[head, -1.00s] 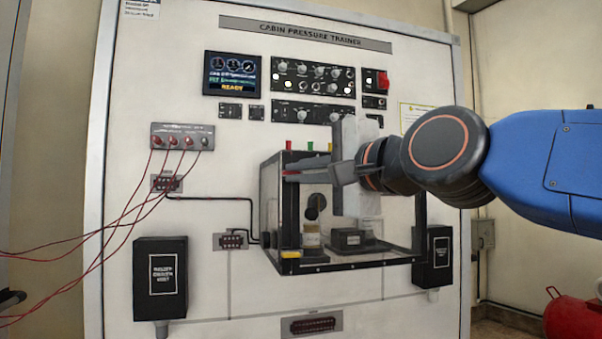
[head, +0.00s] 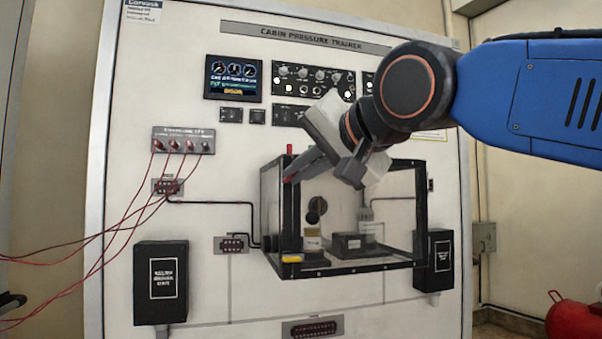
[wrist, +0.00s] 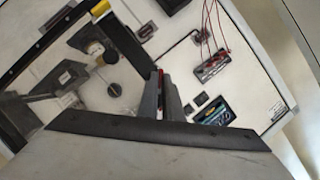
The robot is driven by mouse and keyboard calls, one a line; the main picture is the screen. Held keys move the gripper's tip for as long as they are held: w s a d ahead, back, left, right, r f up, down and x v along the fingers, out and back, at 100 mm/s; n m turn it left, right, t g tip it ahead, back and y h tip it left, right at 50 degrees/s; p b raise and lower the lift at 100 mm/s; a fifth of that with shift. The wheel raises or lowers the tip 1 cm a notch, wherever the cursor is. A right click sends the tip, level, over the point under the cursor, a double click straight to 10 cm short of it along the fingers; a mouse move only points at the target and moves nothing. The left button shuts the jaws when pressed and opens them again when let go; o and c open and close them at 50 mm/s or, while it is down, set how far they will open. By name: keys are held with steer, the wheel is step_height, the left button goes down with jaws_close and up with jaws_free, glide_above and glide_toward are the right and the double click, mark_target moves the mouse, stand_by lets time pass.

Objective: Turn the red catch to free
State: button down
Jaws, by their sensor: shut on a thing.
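The red catch (head: 290,179) is at the upper left front of the clear, black-framed box (head: 340,266) on the trainer panel. Only a small red part of it shows at my fingertips. My gripper (head: 293,176) reaches in from the right, rolled so its fingers slope down to the left, and it is shut on the catch. In the wrist view the red of the catch (wrist: 161,83) shows between the two grey fingers (wrist: 163,96). The fingers hide most of it, so its exact angle cannot be told.
A small bottle (head: 312,240) and a dark block (head: 350,245) are inside. Red leads (head: 120,225) hang at left from a socket strip (head: 183,140). A display (head: 233,78) is above. Black boxes (head: 160,281) flank the case.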

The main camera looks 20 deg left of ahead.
steer(key=shift+s+a+r+n+t+h, duration=0.15)
steer(key=shift+n+t+h, duration=0.1)
steer(key=shift+n+h, duration=0.6)
steer(key=shift+s+a+f+n+t+h, duration=0.15)
steer(key=shift+n+h, duration=0.35)
steer(key=shift+n, duration=0.8)
steer(key=shift+a+r+n+t+h, duration=0.1)
steer(key=shift+a+n+t+h, duration=0.15)
steer(key=shift+n+h, duration=0.6)
steer(key=shift+n, duration=0.3)
steer(key=c, duration=1.9)
jaws_free()
steer(key=shift+c, duration=0.2)
steer(key=shift+d+r, duration=0.1)
steer(key=v, duration=1.7)
steer(key=shift+s, duration=0.2)
steer(key=shift+d+f, duration=0.1)
steer(key=shift+f, duration=0.1)
